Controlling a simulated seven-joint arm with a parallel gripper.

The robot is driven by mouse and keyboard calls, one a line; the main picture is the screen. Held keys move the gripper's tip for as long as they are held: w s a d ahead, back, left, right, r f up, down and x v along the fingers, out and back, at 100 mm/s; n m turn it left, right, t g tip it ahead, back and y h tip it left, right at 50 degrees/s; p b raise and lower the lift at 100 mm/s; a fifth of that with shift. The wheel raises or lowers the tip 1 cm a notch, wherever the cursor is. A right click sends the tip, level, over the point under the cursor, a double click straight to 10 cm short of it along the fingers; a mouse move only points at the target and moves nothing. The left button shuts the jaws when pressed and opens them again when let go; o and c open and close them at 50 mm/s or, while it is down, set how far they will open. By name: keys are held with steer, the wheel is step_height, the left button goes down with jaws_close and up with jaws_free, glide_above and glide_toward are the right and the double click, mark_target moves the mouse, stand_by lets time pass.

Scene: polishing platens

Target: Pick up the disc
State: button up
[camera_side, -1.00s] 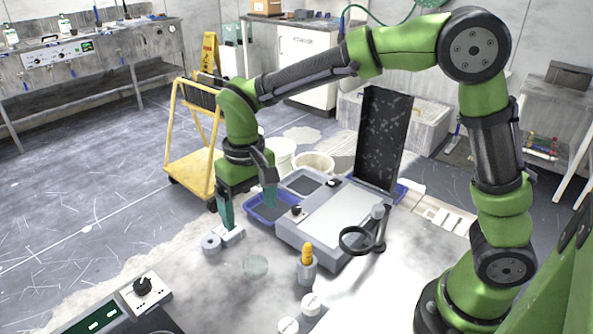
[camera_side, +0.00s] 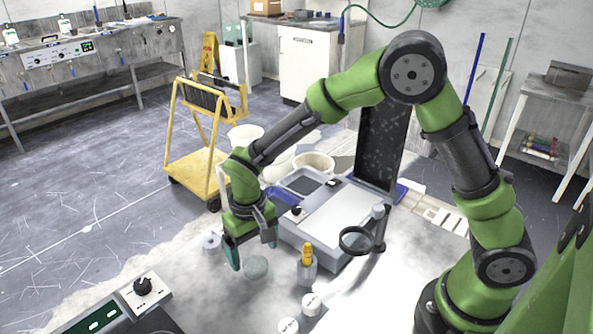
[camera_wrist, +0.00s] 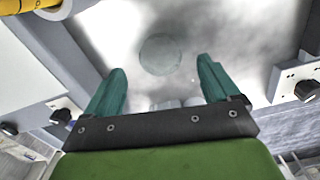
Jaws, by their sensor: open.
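The disc (camera_side: 255,266) is a thin, round, pale grey-green, translucent piece lying flat on the grey bench top. It also shows in the wrist view (camera_wrist: 159,54), beyond and between my fingertips. My gripper (camera_side: 254,254) has two teal fingers pointing down, just above the disc in the side view. In the wrist view my gripper (camera_wrist: 158,78) is open with nothing between its fingers. The disc is apart from both fingers there. In the side view I cannot tell the exact height of the fingertips over the bench.
A grey machine (camera_side: 328,222) with a flat top stands right of the gripper. A magnifier (camera_side: 356,240) and a yellow-topped bottle (camera_side: 307,262) stand near the disc. A grey roll (camera_side: 211,243) is to the left.

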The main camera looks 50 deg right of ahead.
mark_target(255, 263)
step_height(255, 263, down, 4)
steer(key=shift+r, duration=0.1)
steer(key=c, duration=1.2)
steer(key=shift+r, duration=0.15)
